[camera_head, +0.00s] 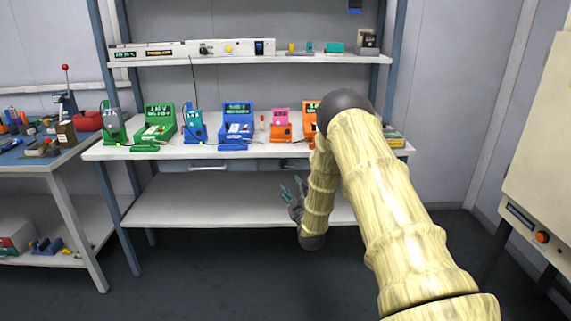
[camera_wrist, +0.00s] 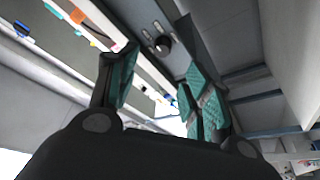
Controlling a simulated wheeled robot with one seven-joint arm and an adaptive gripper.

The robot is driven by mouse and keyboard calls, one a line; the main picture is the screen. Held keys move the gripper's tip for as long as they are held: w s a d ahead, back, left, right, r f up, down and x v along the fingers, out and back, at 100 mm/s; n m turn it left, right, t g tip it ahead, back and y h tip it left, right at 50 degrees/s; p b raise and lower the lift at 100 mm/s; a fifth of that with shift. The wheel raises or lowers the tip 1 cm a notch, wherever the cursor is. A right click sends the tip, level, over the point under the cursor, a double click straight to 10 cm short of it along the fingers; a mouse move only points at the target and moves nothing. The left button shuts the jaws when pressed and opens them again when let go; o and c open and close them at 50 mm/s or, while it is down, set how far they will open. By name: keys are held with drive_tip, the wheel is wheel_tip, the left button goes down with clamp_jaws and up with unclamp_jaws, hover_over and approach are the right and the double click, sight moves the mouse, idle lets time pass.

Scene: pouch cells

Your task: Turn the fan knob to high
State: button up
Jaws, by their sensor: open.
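A round dark knob (camera_wrist: 163,44) stands on a grey panel (camera_wrist: 140,22) in the wrist view, beyond and between my fingertips. Small light marks or fittings lie beside it; I cannot read any labels or its setting. In the head view, a small dark fitting (camera_head: 289,163) shows under the bench's front edge, partly hidden by my arm; I cannot tell whether it is the same knob. My gripper (camera_head: 291,186) is below the bench top and in front of the rack. It is open and empty, its teal finger pads apart, as the wrist view also shows (camera_wrist: 160,68).
Several coloured devices stand on the bench top (camera_head: 190,152) just above my gripper. A lower shelf (camera_head: 215,211) is bare. An upper shelf (camera_head: 290,59) carries panels and small items. A cluttered blue table (camera_head: 22,158) stands left, a cream cabinet (camera_head: 540,190) right.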

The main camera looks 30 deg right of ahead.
sight(284, 167)
drive_tip(key=w+d+r+n, duration=0.1)
drive_tip(key=w, duration=0.2)
drive_tip(key=w+n+y, duration=0.1)
drive_tip(key=w, duration=0.2)
drive_tip(key=w+d+r, duration=0.1)
drive_tip(key=w, duration=0.2)
drive_tip(key=shift+w+d+r+n+y, duration=0.2)
drive_tip(key=shift+d+r+n+y, duration=0.1)
drive_tip(key=shift+d+n, duration=0.1)
drive_tip(key=c, duration=1.1)
